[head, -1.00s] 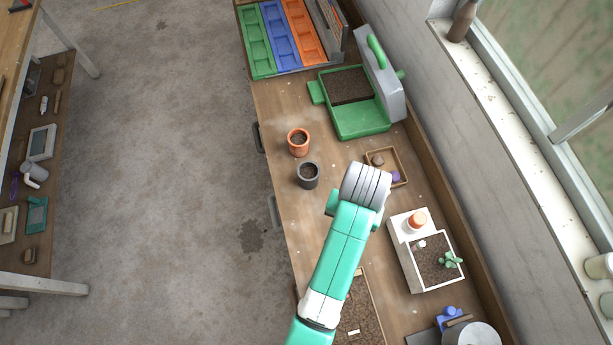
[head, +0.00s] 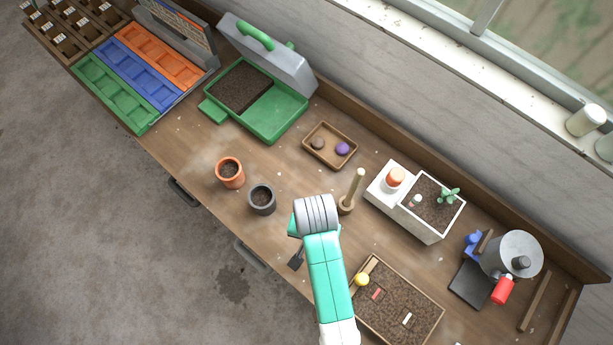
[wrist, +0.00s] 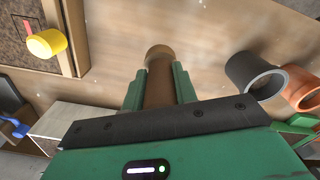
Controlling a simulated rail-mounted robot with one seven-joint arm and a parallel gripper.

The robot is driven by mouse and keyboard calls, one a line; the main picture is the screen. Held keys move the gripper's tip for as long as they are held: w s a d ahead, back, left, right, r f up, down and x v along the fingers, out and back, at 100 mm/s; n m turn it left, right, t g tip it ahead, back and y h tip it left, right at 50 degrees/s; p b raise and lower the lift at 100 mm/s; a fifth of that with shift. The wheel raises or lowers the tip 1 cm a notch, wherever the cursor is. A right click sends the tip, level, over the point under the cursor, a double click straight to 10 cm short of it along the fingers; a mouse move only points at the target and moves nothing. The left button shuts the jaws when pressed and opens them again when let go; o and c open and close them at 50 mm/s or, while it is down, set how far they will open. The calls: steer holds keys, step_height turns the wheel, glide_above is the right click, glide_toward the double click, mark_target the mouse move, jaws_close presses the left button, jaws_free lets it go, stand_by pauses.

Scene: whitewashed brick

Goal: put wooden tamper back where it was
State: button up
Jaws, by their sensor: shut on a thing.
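The wooden tamper (wrist: 158,88) is a brown, round-sectioned piece of wood with a wider, paler rounded end. In the wrist view it sits between the two green fingers of my gripper (wrist: 158,85), which are shut on it. Its rounded end points away from the palm, over the bench top. I cannot tell whether that end touches the bench. In the head view my gripper is largely hidden under the wrist of my arm, between the dark pot and the soil tray, and the held tamper cannot be made out there.
A pale stick (head: 356,185) stands upright in a round brown base right of my wrist. The dark pot (head: 262,199) and orange pot (head: 230,173) are left, the soil tray (head: 437,318) front right, the white planter (head: 400,222) right. A small wooden tray (head: 330,159) lies behind.

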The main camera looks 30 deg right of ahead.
steer(key=shift+f, duration=3.1)
steer(key=shift+f, duration=0.1)
steer(key=o, duration=1.1)
steer(key=shift+c, duration=0.2)
step_height(320, 180, up, 12)
steer(key=shift+r, duration=0.15)
